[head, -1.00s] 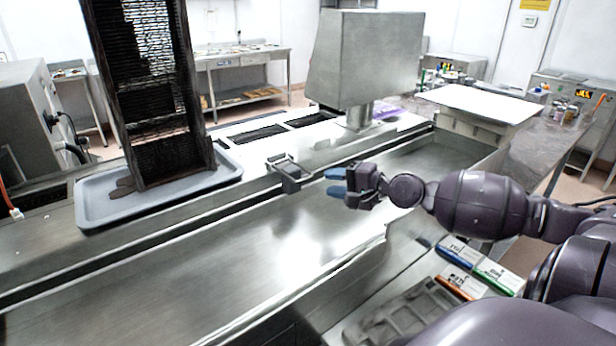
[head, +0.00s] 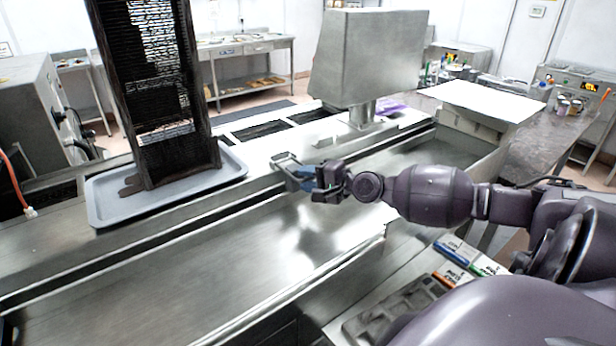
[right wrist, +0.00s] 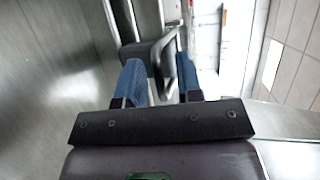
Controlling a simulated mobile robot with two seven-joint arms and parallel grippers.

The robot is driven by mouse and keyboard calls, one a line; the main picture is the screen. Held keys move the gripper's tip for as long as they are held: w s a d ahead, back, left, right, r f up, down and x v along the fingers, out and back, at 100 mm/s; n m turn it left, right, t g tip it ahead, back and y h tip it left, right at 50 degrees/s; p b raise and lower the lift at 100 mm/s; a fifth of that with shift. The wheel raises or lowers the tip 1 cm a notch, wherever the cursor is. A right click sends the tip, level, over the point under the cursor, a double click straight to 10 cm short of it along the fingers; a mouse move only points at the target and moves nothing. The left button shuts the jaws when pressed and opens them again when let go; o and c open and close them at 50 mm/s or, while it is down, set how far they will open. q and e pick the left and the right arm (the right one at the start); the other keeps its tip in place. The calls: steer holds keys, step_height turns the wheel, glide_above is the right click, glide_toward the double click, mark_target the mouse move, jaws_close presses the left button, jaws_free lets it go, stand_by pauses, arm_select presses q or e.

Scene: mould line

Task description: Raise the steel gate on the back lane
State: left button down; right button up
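The steel gate (head: 286,159) is a small grey metal bracket with a looped handle, set across the rail of the back lane (head: 240,192). My right gripper (head: 294,178) is at the gate, its blue fingertips partly hiding it. In the right wrist view the two blue fingers (right wrist: 162,78) stand apart, with the gate's handle (right wrist: 167,58) reaching in between them. The fingers do not look closed on the handle. My left gripper is out of view.
A grey tray (head: 103,207) with a tall dark rack (head: 168,95) stands left of the gate. A steel box on a post (head: 368,60) stands behind right. A white-topped block (head: 487,100) is at the far right. The front trough (head: 190,270) is clear.

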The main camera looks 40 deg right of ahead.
steer(key=shift+f, duration=0.1)
jaws_close()
stand_by(0.5)
